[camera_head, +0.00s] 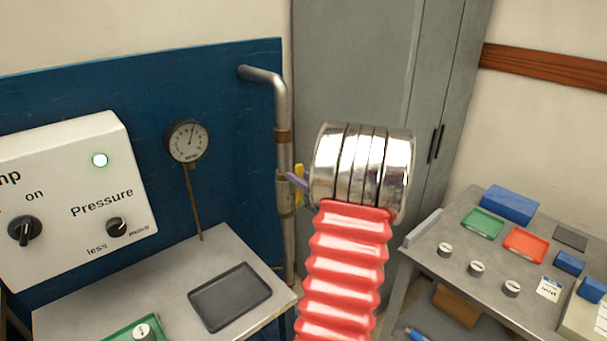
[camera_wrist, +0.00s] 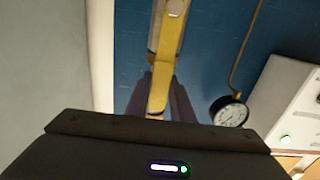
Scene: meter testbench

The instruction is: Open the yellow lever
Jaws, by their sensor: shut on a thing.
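The yellow lever (camera_head: 299,171) sits on the metal pipe (camera_head: 284,110) at the right edge of the blue panel. My arm's silver wrist hides part of this area in the head view. My gripper (camera_head: 297,181) reaches in from the right, and only a small purple-grey finger part shows there. In the wrist view the yellow lever (camera_wrist: 169,38) runs from the top edge down between the dark fingers of my gripper (camera_wrist: 158,92). The fingers are shut on its near end. The lever looks roughly in line with the pipe.
A pressure gauge (camera_head: 187,141) and a white pump control box (camera_head: 75,190) with a lit green lamp are on the left. A bench with a dark tray (camera_head: 230,296) stands below. A grey cabinet (camera_head: 350,70) is behind my arm. A table (camera_head: 455,262) with trays and knobs is on the right.

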